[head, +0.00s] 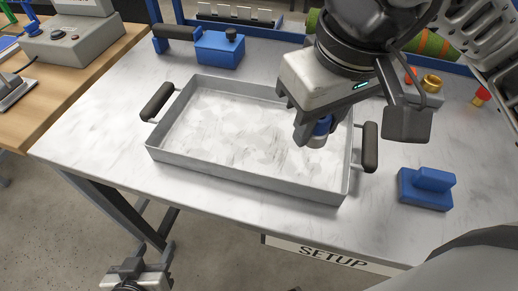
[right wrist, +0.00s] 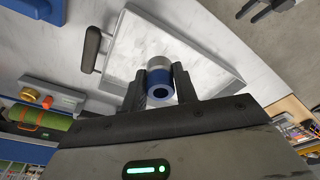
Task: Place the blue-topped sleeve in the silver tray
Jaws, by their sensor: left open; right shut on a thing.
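The silver tray (head: 345,190) is a shallow rectangular pan with dark side handles on the marble-look table, and its inside looks empty. My right gripper (head: 308,128) is over the right part of the tray in the head view. It is shut on the blue-topped sleeve (head: 320,130), a short cylinder with a blue upper part and a silver lower part. In the right wrist view the sleeve (right wrist: 160,80) sits between the two fingers, with the tray (right wrist: 128,45) beyond it. I cannot tell the exact gap to the tray floor. My left gripper (head: 136,270) is open and empty, low in front of the table.
A blue block (head: 426,188) lies right of the tray. A blue fixture (head: 218,50) stands behind it. A green roll with orange bands (head: 430,42) and brass and red fittings are at the back right. A wooden bench with a grey box (head: 72,38) is at left.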

